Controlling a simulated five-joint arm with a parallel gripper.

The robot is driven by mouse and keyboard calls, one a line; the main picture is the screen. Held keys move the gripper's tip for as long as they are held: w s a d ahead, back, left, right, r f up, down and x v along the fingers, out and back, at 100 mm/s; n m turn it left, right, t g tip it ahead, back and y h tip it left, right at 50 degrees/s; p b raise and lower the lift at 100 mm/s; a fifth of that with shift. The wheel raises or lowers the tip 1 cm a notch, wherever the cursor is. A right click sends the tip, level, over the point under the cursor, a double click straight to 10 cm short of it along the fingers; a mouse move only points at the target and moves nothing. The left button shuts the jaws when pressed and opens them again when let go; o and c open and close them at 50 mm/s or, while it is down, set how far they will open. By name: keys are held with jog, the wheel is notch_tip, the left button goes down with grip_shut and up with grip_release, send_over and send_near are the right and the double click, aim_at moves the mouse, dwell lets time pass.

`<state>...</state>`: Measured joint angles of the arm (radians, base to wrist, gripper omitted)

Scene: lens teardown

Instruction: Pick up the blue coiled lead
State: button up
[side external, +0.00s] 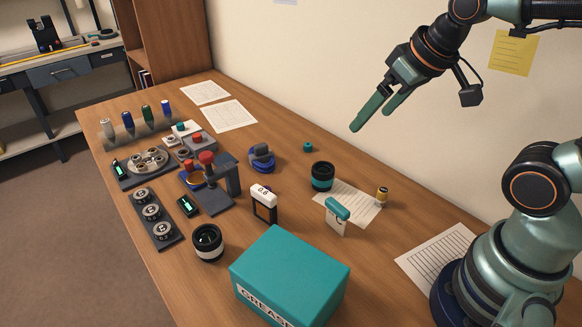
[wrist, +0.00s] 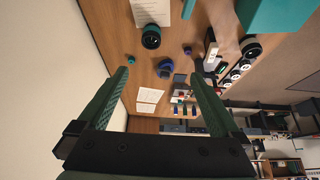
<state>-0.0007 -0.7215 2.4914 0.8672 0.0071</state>
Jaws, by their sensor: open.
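The blue coiled lead (side external: 262,157) looks like a small dark blue and grey coil lying on the wooden table, right of the dark grey stand with red knobs. In the wrist view, the blue lead (wrist: 165,66) is small and lies between the fingers in the picture, well beyond them. My gripper (side external: 373,119) has green fingers, is open and empty, and hangs high above the table, to the right of the lead. It also shows from behind in the wrist view (wrist: 158,76), with its fingers spread. Nothing covers the lead.
A small teal piece (side external: 308,147) and a black-and-teal lens (side external: 322,177) stand right of the lead. The stand (side external: 225,172) is close on its left. A white-topped block (side external: 264,203) and a big teal grease box (side external: 290,275) are nearer. Bare wood lies behind the lead.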

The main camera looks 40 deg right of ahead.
jog(key=w+f+m+t, duration=0.1)
jog(key=w+f+t, duration=0.15)
jog(key=w, duration=0.75)
jog(key=m+t, duration=0.2)
jog(key=t, duration=0.1)
send_over(266, 149)
jog(key=s, duration=0.7)
notch_tip(266, 149, down, 11)
jog(key=shift+m+t+y, duration=0.3)
jog(key=shift+t, duration=0.35)
jog(key=f, duration=0.2)
jog(key=w+f, duration=0.1)
jog(key=f, duration=0.3)
jog(key=shift+w+f, duration=0.55)
jog(key=shift+x, duration=3.5)
jog(key=shift+d, duration=0.2)
jog(key=shift+c, duration=0.3)
